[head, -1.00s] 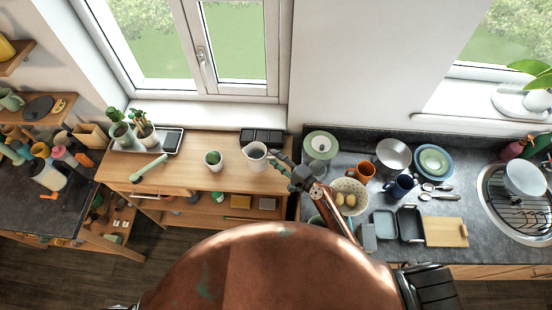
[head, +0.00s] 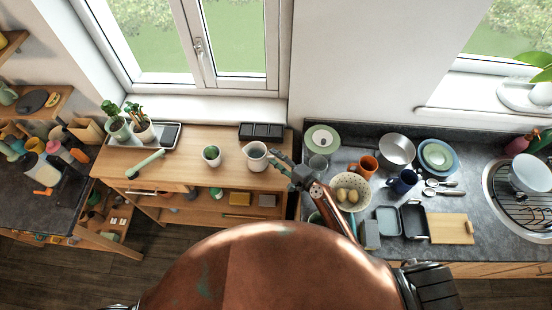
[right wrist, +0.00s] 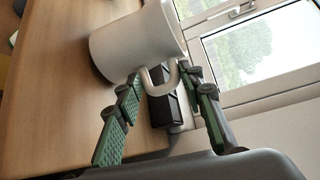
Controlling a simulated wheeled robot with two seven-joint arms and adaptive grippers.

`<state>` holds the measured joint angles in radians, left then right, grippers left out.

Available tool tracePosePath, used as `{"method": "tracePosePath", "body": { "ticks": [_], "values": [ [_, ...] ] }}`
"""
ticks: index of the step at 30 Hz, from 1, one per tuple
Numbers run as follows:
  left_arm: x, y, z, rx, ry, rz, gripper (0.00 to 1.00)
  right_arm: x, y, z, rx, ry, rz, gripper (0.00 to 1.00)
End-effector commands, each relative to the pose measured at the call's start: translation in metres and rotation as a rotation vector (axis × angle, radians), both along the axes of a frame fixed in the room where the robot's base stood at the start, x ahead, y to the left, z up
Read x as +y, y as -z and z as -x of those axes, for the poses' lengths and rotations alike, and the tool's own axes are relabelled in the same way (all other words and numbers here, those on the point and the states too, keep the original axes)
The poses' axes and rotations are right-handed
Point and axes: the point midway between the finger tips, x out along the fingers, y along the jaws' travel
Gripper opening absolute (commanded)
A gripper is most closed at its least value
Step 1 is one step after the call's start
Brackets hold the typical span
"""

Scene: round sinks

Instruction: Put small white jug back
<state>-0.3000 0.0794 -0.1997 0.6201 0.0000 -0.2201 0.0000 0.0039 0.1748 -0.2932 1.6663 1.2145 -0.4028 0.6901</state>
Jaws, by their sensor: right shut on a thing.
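The small white jug (head: 256,153) is at the right end of the wooden side table (head: 180,176), just in front of a black tray. My right gripper (head: 282,163) is at its right side. In the right wrist view the jug (right wrist: 128,48) fills the upper left, and its handle (right wrist: 152,77) lies between the two green-padded fingers of the gripper (right wrist: 164,83), which is shut on it. I cannot tell whether the jug's base touches the tabletop. My left gripper is not in view.
A small potted plant (head: 211,155) stands left of the jug. The black divided tray (head: 261,131) is behind it. A dark counter to the right holds a speckled bowl (head: 349,191), an orange mug (head: 367,166) and other dishes. Bare wood lies around the small plant.

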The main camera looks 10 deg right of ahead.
Motion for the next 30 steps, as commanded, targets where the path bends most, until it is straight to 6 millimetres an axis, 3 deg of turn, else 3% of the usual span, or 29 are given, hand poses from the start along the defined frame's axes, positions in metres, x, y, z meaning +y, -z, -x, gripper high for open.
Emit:
{"method": "tracePosePath", "body": {
  "ticks": [15, 16, 24, 30],
  "values": [
    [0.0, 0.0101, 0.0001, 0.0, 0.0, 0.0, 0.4, 0.0001, 0.0095, -0.0003, -0.002, 0.0, -0.001, 0.0],
    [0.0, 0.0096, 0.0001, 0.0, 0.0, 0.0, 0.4, 0.0001, 0.0091, -0.0004, -0.002, 0.0, -0.001, 0.37],
    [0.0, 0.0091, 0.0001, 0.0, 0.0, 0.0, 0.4, 0.0, 0.0089, -0.0002, -0.001, 0.0, -0.001, 0.56],
    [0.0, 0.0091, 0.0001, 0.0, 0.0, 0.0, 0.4, 0.0, 0.0093, 0.0, 0.0, 0.0, 0.0, 0.56]
  ]
}}
